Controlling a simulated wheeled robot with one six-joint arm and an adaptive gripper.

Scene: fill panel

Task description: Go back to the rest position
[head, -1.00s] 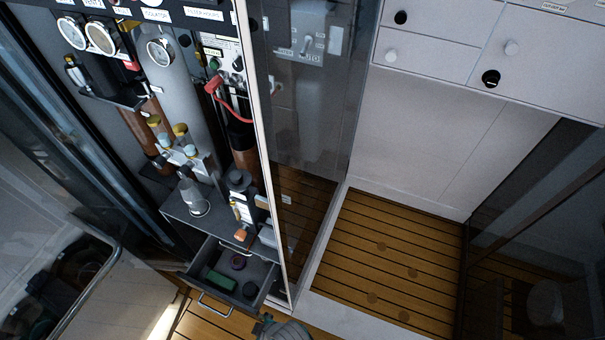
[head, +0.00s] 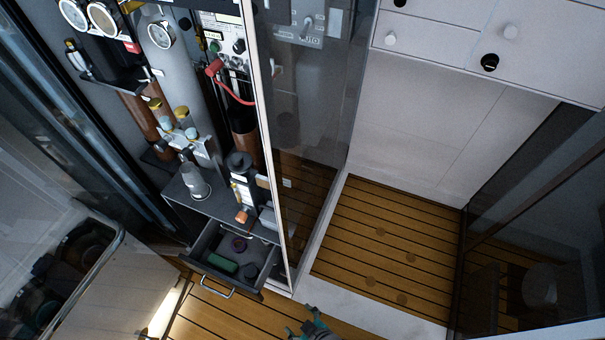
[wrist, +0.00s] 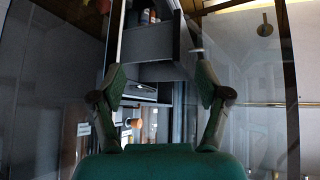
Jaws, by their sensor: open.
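My gripper (head: 307,328) shows at the bottom edge of the head view, over the wooden floor and to the right of the open drawer (head: 232,285). In the wrist view my gripper (wrist: 162,90) has its two green-padded fingers spread wide with nothing held between them. The drawer's dark front (wrist: 150,72) appears beyond the fingertips in that view, apart from them. No rest position is marked in view.
The panel cabinet has gauges (head: 160,35), a red lever (head: 214,68) and a shelf with a grey flask (head: 196,185). The open drawer holds a green block (head: 222,263) and dark round pieces. A glass door (head: 310,110) stands right of it. Slatted floor (head: 385,245) lies clear.

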